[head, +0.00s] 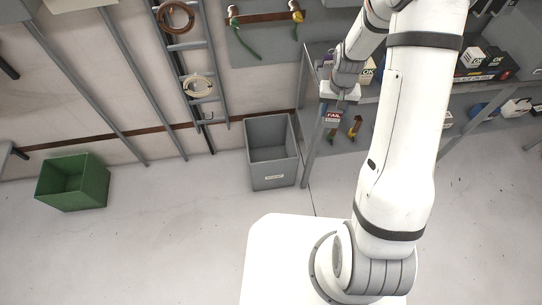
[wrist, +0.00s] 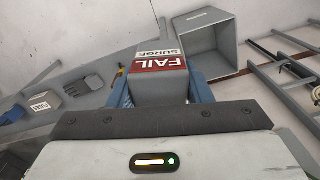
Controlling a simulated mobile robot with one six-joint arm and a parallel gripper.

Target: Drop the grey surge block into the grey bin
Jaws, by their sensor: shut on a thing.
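The grey surge block (wrist: 162,88), with a red and white FAIL SURGE label, is held between the blue fingers of my gripper (wrist: 162,92) in the wrist view. In the head view the block (head: 333,118) hangs below my gripper (head: 335,100), near the left end of the bench. The grey bin (head: 273,176) stands open on the floor to the left of the block and lower. In the wrist view the bin (wrist: 207,45) shows just beyond and to the right of the block. The bin looks empty.
A green bin (head: 72,183) stands on the floor at the left. The bench (head: 310,150) beside the grey bin carries several labelled blocks. A ladder rack (head: 190,75) with coiled cables is behind the bin. The floor in front is clear.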

